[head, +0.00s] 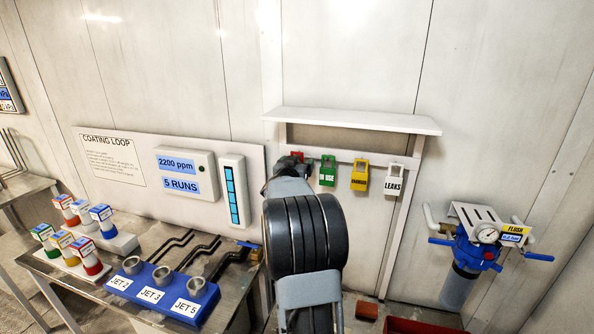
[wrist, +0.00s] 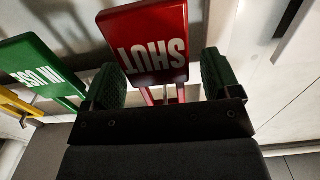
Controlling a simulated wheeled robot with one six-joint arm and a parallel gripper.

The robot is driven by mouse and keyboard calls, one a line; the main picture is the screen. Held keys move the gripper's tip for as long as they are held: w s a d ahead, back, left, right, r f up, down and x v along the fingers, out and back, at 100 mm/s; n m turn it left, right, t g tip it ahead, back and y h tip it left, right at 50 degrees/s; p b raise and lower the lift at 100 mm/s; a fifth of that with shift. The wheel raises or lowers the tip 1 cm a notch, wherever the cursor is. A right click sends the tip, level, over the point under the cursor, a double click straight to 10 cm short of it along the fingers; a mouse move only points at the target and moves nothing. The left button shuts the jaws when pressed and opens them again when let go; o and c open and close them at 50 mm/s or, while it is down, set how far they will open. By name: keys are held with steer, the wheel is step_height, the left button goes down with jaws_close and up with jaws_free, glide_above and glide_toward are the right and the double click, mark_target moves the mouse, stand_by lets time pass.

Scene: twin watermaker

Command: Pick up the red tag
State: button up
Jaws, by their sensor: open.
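The red tag (wrist: 143,45), marked SHUT, fills the upper middle of the wrist view, its lettering upside down. In the head view only a bit of the red tag (head: 297,155) shows at the left end of the tag rack, behind my arm. My gripper (wrist: 162,78) is open, with one green-padded finger on each side of the tag's narrower red part. I cannot tell whether the fingers touch it. In the head view my gripper (head: 284,168) is at the rack, mostly hidden by my arm.
A green tag (head: 328,171) marked IN USE hangs close beside the red one. Yellow (head: 359,175) and white LEAKS (head: 394,180) tags hang farther right. A shelf (head: 350,120) juts out above them. A bench with a blue jet block (head: 160,293) stands at left.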

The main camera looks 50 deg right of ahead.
steer(key=c, duration=1)
steer(key=shift+r, duration=0.55)
steer(key=shift+s+a+r, duration=0.1)
steer(key=shift+a+r, duration=0.1)
steer(key=shift+a, duration=0.05)
steer(key=b+v, duration=0.2)
steer(key=v, duration=1.5)
steer(key=shift+s+a, duration=0.2)
steer(key=shift+a, duration=0.05)
